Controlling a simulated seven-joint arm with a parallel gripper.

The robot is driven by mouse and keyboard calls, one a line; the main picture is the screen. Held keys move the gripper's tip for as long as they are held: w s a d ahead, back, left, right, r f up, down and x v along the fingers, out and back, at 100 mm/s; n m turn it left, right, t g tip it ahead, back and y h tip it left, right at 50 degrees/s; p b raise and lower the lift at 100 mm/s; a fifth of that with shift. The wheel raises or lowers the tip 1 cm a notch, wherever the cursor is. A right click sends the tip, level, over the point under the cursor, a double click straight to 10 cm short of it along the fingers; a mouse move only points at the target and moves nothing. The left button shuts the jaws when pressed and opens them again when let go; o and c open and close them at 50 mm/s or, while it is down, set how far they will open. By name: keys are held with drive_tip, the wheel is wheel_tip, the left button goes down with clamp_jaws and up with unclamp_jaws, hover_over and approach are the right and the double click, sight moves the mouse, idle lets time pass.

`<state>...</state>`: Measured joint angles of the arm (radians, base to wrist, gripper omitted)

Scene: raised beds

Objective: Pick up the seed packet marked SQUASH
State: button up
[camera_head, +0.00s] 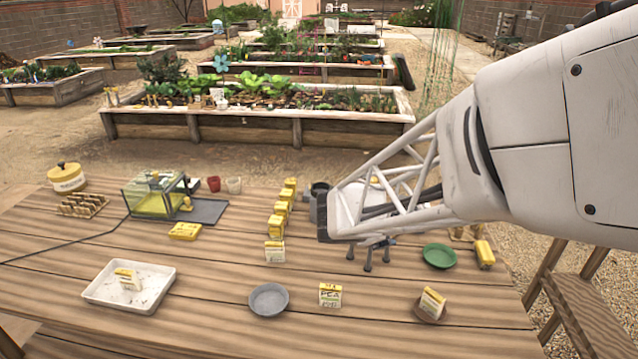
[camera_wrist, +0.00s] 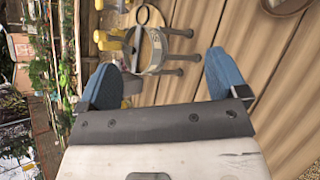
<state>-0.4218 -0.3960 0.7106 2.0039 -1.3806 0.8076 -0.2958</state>
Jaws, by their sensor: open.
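Several small yellow-and-white seed packets stand on the wooden table. One packet (camera_head: 275,252) stands left of centre, one marked PEA (camera_head: 330,295) stands near the front, one (camera_head: 432,302) leans in a brown saucer at the right, and one (camera_head: 128,279) is in the white tray. I can read SQUASH on none of them. My gripper (camera_wrist: 164,78) is open and empty in the wrist view, its blue fingertips wide apart. In the head view my arm reaches in from the right, above the table, and its fingertips are hard to make out.
A dark-legged stand (camera_wrist: 155,48) shows beyond the fingers. A row of yellow packets (camera_head: 282,210) runs behind the centre. A grey dish (camera_head: 268,300), green dish (camera_head: 439,256) and white tray (camera_head: 98,292) lie around. A small glass case (camera_head: 152,196) stands at left. Bare planks lie front left.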

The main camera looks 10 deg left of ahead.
drive_tip(key=w+a+f+n+t+y, duration=0.1)
drive_tip(key=w+a+f+n+t, duration=0.1)
drive_tip(key=a+f+n, duration=0.35)
drive_tip(key=w+a+f+n+t+y, duration=0.2)
drive_tip(key=w+a+n, duration=0.1)
drive_tip(key=a, duration=0.5)
drive_tip(key=n+y, duration=0.5)
drive_tip(key=n, duration=0.4)
approach(274, 248)
drive_tip(key=shift+t, duration=0.3)
drive_tip(key=x, duration=0.5)
drive_tip(key=shift+s+f, duration=0.15)
drive_tip(key=shift+f, duration=0.25)
drive_tip(key=shift+x, duration=1.3)
drive_tip(key=shift+d, duration=0.1)
drive_tip(key=shift+x, duration=2.6)
drive_tip(key=shift+r, duration=0.1)
drive_tip(key=c, duration=1)
